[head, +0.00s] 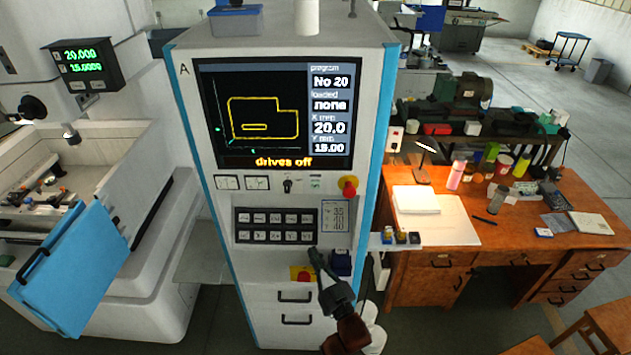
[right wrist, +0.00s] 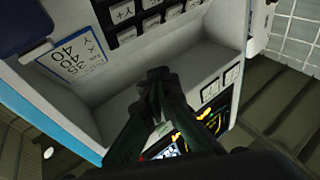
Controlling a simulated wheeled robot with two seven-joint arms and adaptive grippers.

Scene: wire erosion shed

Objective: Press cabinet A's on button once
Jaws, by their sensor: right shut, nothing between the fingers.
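Cabinet A (head: 180,130) stands upright in the middle of the head view, marked "A" at its top left. Its screen (head: 277,115) reads "drives off", program No 20, loaded none. No on button can be clearly told apart on its panel. My right gripper (head: 318,257) is shut and empty in front of the panel, below the keypad (head: 275,224) and just above a red button on a yellow plate (head: 302,274). In the right wrist view its closed fingertips (right wrist: 157,76) are seen against the pale panel, with no clear contact. My left gripper is not in view.
A red knob on yellow (head: 349,188) and a small switch (head: 287,185) sit under the screen. A dark blue box (head: 341,262) is right beside my right gripper. A small shelf (head: 392,240) juts out right. An orange desk (head: 470,232) carries several items.

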